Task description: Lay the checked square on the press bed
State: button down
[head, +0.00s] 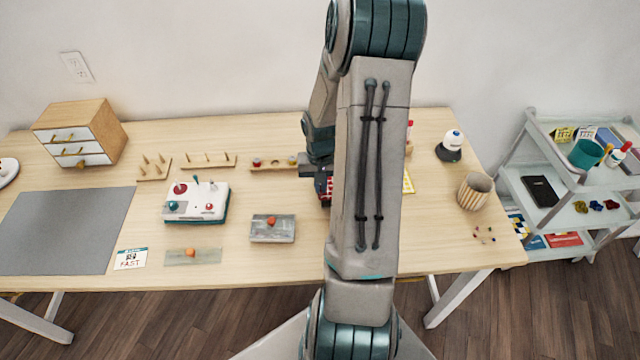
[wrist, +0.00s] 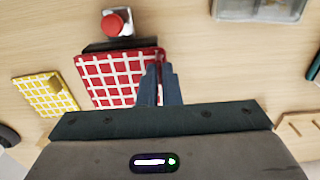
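A red square with white checks (wrist: 115,78) lies flat in the wrist view, its right edge at my fingers; a bit shows in the head view (head: 323,187). My gripper (wrist: 160,72) has its fingers almost together with a strip of red between them, so it looks shut on that edge. A dark flat piece (wrist: 98,46), perhaps the press bed, shows past the square's far edge, beside a red knob (wrist: 117,22) on a pale base. The square covers part of it; I cannot tell whether they touch. My arm hides this area in the head view.
A yellow checked square (wrist: 40,93) with a wooden knob lies left of the red one in the wrist view. A grey tray (head: 272,229) and a white device (head: 196,201) stand left of my arm. A striped cup (head: 474,190) stands at the right.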

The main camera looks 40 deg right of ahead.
dwell(0.3)
jog(key=c, duration=1.5)
grip_release()
jog(key=shift+c, duration=0.2)
notch_tip(320, 180, up, 14)
jog(key=shift+f, duration=0.1)
